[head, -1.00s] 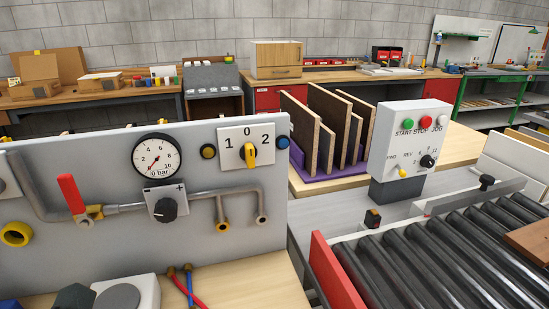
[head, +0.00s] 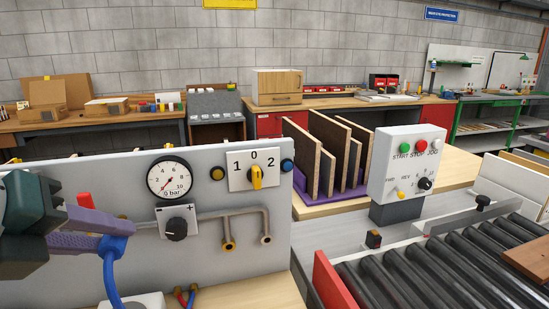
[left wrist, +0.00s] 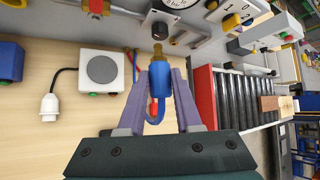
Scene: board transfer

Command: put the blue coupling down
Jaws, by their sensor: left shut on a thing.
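My left gripper (head: 118,226) has dark jaws with purple fingers and is in front of the left part of the grey panel (head: 205,265). It is shut on the blue coupling (head: 112,246), from which a blue hose hangs down. In the left wrist view the coupling (left wrist: 158,80) sits between the two purple fingers, above the wooden bench top (left wrist: 75,145). A brass fitting (left wrist: 157,49) shows at its far end; I cannot tell whether it belongs to the coupling. My right gripper is not in view.
The panel carries a gauge (head: 170,177), a black knob (head: 177,228), a yellow selector (head: 256,177) and pipe ends (head: 228,246). A white box with a grey disc (left wrist: 102,69) and a white plug (left wrist: 48,106) lie on the bench. Rollers (head: 430,265) are at the right.

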